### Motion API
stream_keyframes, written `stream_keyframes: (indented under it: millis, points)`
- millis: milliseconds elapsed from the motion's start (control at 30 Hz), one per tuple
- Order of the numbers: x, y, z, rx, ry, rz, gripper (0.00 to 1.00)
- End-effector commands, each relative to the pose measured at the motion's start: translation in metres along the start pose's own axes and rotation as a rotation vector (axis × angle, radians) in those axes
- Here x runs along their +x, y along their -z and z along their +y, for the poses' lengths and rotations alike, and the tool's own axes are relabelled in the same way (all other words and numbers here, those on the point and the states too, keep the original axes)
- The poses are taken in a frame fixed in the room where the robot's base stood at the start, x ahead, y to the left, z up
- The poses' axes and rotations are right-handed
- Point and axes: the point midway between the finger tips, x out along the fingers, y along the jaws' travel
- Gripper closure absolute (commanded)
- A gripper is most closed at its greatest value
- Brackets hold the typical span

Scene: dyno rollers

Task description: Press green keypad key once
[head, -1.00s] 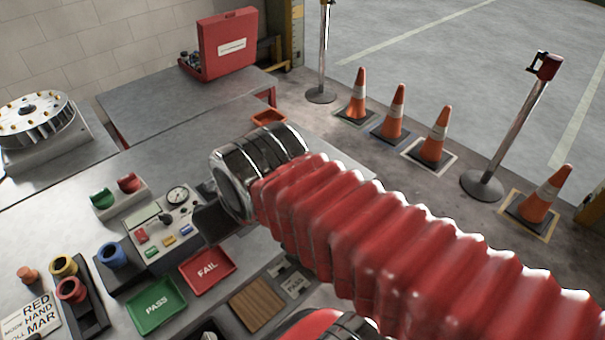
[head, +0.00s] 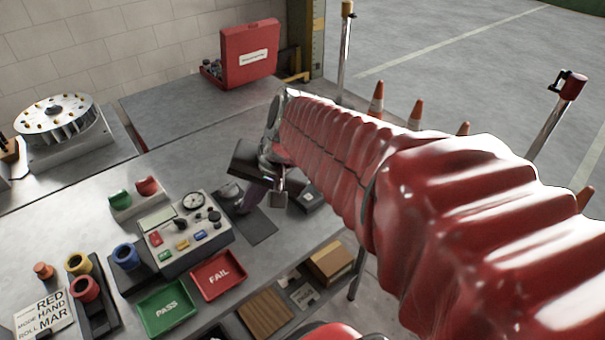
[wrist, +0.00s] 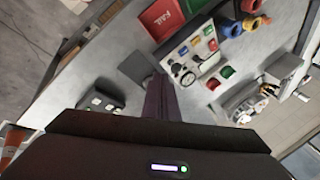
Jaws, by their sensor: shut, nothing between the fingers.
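The grey keypad box (head: 190,229) stands on the bench in the head view, with a dial, knobs and coloured keys. Its green key (head: 165,255) is at the lower left corner, below the red key and left of the yellow one. In the wrist view the green key (wrist: 207,30) is small, on the box's far side near the blue cup. My gripper (head: 246,207) is right of the box and apart from the keys. Its dark fingers (wrist: 158,80) are together and empty in the wrist view, pointing towards the bench left of the box. Nothing covers the green key.
A green PASS tray (head: 166,308) and red FAIL tray (head: 218,275) lie in front of the box. A blue cup (head: 126,256) is close on its left. A block with green and red caps (head: 133,200) stands behind. A small black box (head: 308,199) is right of my gripper.

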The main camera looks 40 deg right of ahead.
Motion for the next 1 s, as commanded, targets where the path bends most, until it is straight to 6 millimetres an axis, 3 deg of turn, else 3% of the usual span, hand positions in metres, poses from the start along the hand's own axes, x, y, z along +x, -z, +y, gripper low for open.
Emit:
stream_keyframes:
  millis: [367,700,833,1000]
  points:
    - [0.027,0.103,0.047,0.615,0.141,-0.012,1.0]
    - [0.042,0.194,0.133,1.145,0.303,0.025,1.0]
    - [0.043,0.214,0.159,1.269,0.348,0.039,1.0]
    - [0.043,0.222,0.171,1.322,0.37,0.046,1.0]
